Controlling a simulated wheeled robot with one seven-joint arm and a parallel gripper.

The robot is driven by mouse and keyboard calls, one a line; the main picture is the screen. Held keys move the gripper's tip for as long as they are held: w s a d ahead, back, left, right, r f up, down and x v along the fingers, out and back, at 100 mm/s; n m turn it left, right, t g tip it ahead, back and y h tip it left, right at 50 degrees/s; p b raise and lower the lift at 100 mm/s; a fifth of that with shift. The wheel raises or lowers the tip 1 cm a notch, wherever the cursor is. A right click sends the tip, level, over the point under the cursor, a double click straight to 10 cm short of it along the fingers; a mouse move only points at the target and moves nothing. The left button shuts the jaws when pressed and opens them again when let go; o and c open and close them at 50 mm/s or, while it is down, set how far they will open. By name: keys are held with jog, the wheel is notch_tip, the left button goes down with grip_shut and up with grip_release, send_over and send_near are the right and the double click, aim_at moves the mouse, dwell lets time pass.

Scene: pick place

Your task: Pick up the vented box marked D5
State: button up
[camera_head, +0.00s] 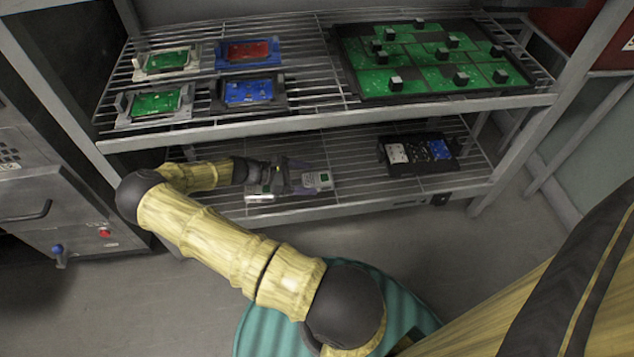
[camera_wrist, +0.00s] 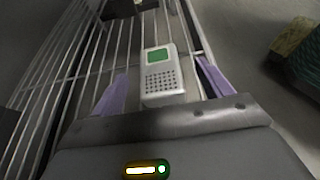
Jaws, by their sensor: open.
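A light grey box (camera_wrist: 160,82) with a green panel and a grid of dark vent holes lies on the lower wire shelf (camera_head: 350,165). It is between the two purple fingers of my gripper (camera_wrist: 167,88) in the wrist view, with a gap on each side. No D5 marking is legible. In the head view my gripper (camera_head: 302,176) reaches right over the lower shelf, with a pale box (camera_head: 319,180) at its fingertips. My gripper is open and empty.
A black tray (camera_head: 420,168) with white, dark and blue parts stands right on the lower shelf. The upper shelf (camera_head: 300,125), close above, holds board holders (camera_head: 250,92) and a large green board (camera_head: 430,65).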

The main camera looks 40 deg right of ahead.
aim_at(323, 177)
jog(key=shift+d, duration=0.1)
jog(key=b+x, duration=0.3)
jog(key=x, duration=0.2)
jog(key=shift+d+r+b, duration=0.1)
jog(key=shift+r+b, duration=0.05)
jog(key=shift+b, duration=0.15)
jog(key=shift+r, duration=0.1)
jog(key=c, duration=1.1)
